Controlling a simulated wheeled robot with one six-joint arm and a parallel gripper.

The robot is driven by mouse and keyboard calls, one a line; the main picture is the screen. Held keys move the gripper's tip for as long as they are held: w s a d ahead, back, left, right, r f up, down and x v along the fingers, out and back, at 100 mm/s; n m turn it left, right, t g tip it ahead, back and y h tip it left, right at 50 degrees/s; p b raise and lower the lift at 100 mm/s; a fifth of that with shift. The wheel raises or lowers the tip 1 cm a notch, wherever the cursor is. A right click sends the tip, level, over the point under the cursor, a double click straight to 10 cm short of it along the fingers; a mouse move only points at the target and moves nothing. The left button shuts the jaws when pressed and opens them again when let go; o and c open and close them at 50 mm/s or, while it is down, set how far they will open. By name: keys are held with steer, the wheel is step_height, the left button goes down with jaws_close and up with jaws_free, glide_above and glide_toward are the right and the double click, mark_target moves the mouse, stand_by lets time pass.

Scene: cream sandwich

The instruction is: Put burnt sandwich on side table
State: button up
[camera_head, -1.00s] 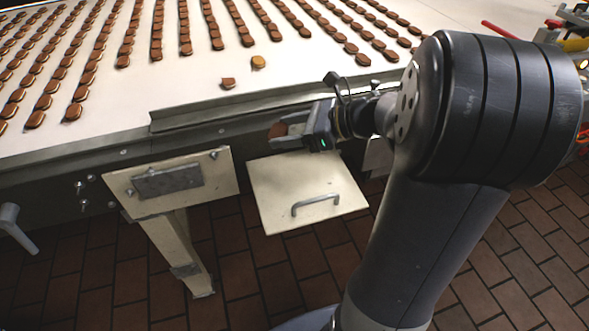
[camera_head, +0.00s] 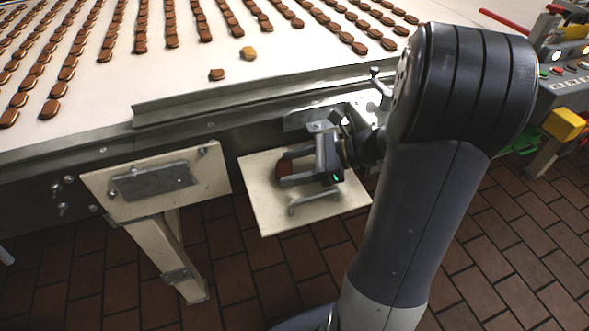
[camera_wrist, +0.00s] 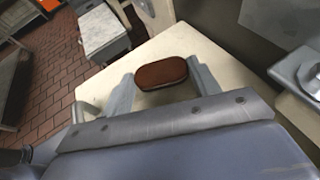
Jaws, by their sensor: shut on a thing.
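My gripper (camera_head: 286,168) is shut on a dark brown oval sandwich (camera_wrist: 162,72), with one finger on each side of it in the wrist view. The sandwich also shows between the fingertips in the head view (camera_head: 283,170). It is over a cream side table (camera_head: 256,203), a flat panel with a grey handle, below the belt edge. The sandwich looks level and close above the panel; I cannot tell whether it touches. My gripper and arm hide part of the panel.
The white conveyor belt (camera_head: 180,75) carries rows of brown sandwiches, with a paler one (camera_head: 248,53) near its front. A metal rail (camera_head: 215,104) edges the belt. Another cream panel with a metal plate (camera_head: 155,182) stands left. Bare panel surrounds the sandwich.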

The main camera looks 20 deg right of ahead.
steer(key=shift+f, duration=0.3)
steer(key=shift+f, duration=0.15)
steer(key=o, duration=0.9)
steer(key=shift+o, duration=0.2)
steer(key=shift+r, duration=0.3)
steer(key=shift+s+d+r, duration=0.15)
steer(key=shift+d, duration=0.15)
steer(key=p+v, duration=0.1)
steer(key=v, duration=0.5)
steer(key=shift+s+d+r, duration=0.1)
steer(key=shift+s+d, duration=0.05)
steer(key=shift+d, duration=0.2)
